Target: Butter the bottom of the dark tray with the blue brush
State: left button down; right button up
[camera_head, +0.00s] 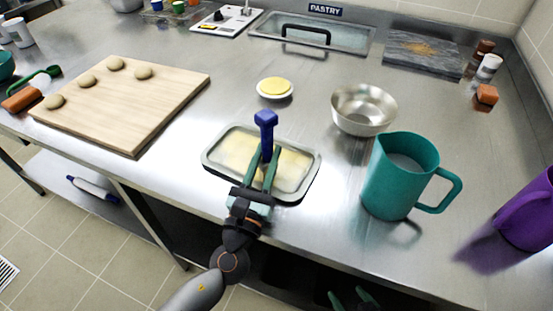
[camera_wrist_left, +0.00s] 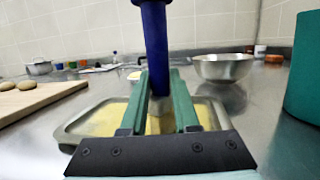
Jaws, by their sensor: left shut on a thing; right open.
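The tray (camera_head: 212,160) lies near the front edge of the steel counter, with a grey metal rim. Its bottom shows patchy yellow, like butter, also in the left wrist view (camera_wrist_left: 75,132). My left gripper (camera_head: 272,158) is over the tray, shut on the blue brush (camera_head: 265,122). The brush stands nearly upright, handle up; in the left wrist view the blue handle (camera_wrist_left: 155,50) rises between the green fingers. Its lower end is down at the tray; exact contact is hidden by the fingers. My right gripper (camera_head: 352,299) is open and low at the bottom edge, partly cut off.
A white dish (camera_head: 261,92) of yellow butter (camera_head: 275,87) stands behind the tray. A steel bowl (camera_head: 364,106) and teal jug (camera_head: 395,175) stand right of it; a purple jug (camera_head: 528,215) is farther right. A board (camera_head: 140,112) with several dough balls lies left.

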aim_at(213, 156)
pick_arm(q)
jog(key=shift+w+a+f+b, duration=0.15)
jog(key=shift+w+a, duration=0.45)
jog(key=shift+a, duration=0.65)
jog(key=shift+w+a+r+b, duration=0.15)
jog(key=shift+w+a, duration=0.45)
jog(key=shift+a, duration=0.65)
jog(key=shift+w+a+f+b, duration=0.15)
jog(key=shift+w+a, duration=0.45)
jog(key=shift+a, duration=0.65)
jog(key=shift+w+a+b, duration=0.15)
jog(key=shift+w+a, duration=0.2)
jog(key=shift+a, duration=0.4)
jog(key=shift+w+a+b, duration=0.15)
jog(key=shift+w+a, duration=0.2)
jog(key=shift+a, duration=0.35)
jog(key=shift+w+a+b, duration=0.25)
jog(key=shift+w+a, duration=0.15)
jog(key=shift+a, duration=0.35)
jog(key=shift+w+a+b, duration=0.25)
jog(key=shift+w+a, duration=0.1)
jog(key=shift+a, duration=0.35)
jog(key=shift+r, duration=0.2)
notch_tip(213, 156, up, 6)
jog(key=p, duration=0.6)
notch_tip(213, 156, up, 3)
jog(key=p, duration=0.2)
jog(key=shift+p, duration=0.4)
